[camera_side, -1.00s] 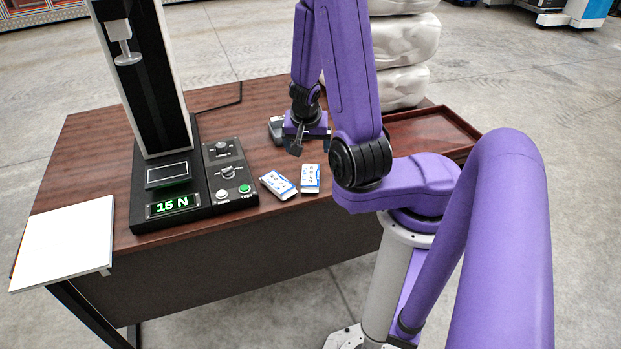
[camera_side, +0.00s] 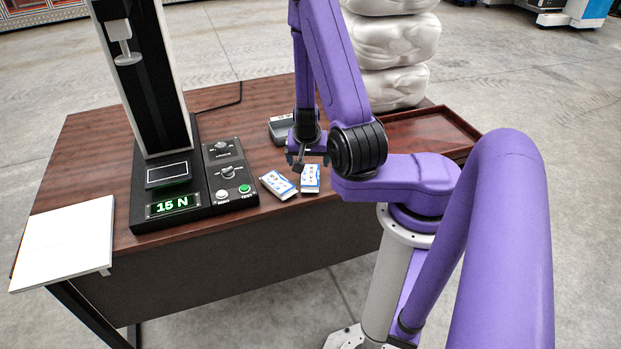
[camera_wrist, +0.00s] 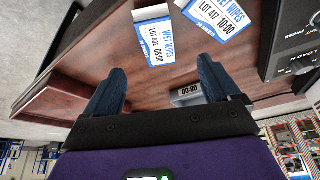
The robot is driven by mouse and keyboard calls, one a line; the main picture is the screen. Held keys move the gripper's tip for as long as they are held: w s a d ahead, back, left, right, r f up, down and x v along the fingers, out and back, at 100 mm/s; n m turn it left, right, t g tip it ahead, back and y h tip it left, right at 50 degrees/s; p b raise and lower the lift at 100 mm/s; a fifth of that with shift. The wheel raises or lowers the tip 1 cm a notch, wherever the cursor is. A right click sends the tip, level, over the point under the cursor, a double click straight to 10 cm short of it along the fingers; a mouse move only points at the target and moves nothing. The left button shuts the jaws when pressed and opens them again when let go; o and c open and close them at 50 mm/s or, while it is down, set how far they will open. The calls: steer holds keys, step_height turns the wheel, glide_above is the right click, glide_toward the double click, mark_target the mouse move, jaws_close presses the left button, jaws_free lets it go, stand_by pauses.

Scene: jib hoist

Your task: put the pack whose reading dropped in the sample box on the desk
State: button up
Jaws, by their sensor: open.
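Two white and blue wet-wipes packs lie near the desk's front edge. The left pack (camera_side: 277,185) is tilted; it shows in the wrist view (camera_wrist: 218,14) marked 10:00. The right pack (camera_side: 310,179) shows in the wrist view (camera_wrist: 155,42) marked 08:00. My gripper (camera_side: 297,162) is open and empty, just behind and above the right pack; its spread fingers show in the wrist view (camera_wrist: 160,68). A small grey box (camera_side: 280,128) stands behind my gripper, and its label in the wrist view (camera_wrist: 188,96) appears to read 08:00. My wrist partly hides it.
A press tester (camera_side: 165,205) with a green 15 N display and a button panel (camera_side: 228,175) stands left of the packs. White sacks (camera_side: 400,88) are stacked behind.

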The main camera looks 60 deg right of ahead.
mark_target(311, 175)
steer(key=x, duration=0.4)
steer(key=shift+d+x, duration=0.15)
steer(key=shift+x, duration=1.25)
steer(key=shift+d+x, duration=0.15)
steer(key=shift+x, duration=1.25)
steer(key=shift+s+f, duration=0.1)
steer(key=shift+f, duration=0.05)
steer(key=shift+c, duration=0.3)
steer(key=c, duration=1.1)
